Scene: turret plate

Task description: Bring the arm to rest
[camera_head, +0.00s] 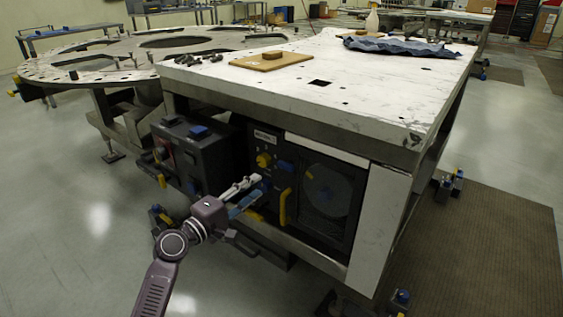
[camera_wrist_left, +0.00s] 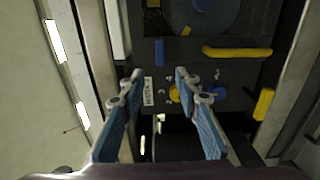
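My left arm comes in from the bottom left in the head view. My left gripper (camera_head: 256,186) is in front of the dark control panel under the white-topped table. In the left wrist view the gripper's (camera_wrist_left: 158,76) two blue-padded fingers stand apart with nothing between them. Beyond them is the panel face with a yellow knob, a blue knob and a yellow handle (camera_wrist_left: 237,52). I cannot tell whether a fingertip touches the panel. My right gripper does not show.
The white table (camera_head: 385,88) bears a brown board (camera_head: 271,61), dark bolts (camera_head: 199,59) and a blue cloth (camera_head: 400,46). A black box (camera_head: 190,158) juts out left of the panel. A round turret plate (camera_head: 110,62) stands behind. The floor at the left is clear.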

